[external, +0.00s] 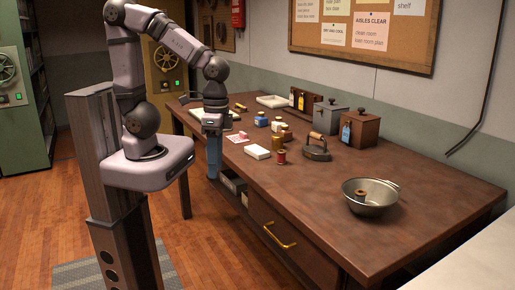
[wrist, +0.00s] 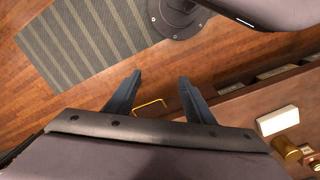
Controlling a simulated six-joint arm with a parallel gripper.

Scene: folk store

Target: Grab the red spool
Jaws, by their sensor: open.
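The red spool (external: 281,157) stands upright on the wooden table in the external view, near the front edge, between a white box and a dark flat iron. I cannot make it out clearly in the wrist view. My gripper (external: 213,172) hangs pointing down at the table's front edge, to the left of the spool and apart from it. In the wrist view my gripper (wrist: 158,82) has its two fingers spread, with only floor and a drawer handle seen between them.
The white box (external: 257,152), a brass cylinder (external: 276,143) and the flat iron (external: 316,147) stand close around the spool. A metal pan (external: 369,198) holding a brown spool (external: 361,195) is to the right. Tabletop between iron and pan is clear.

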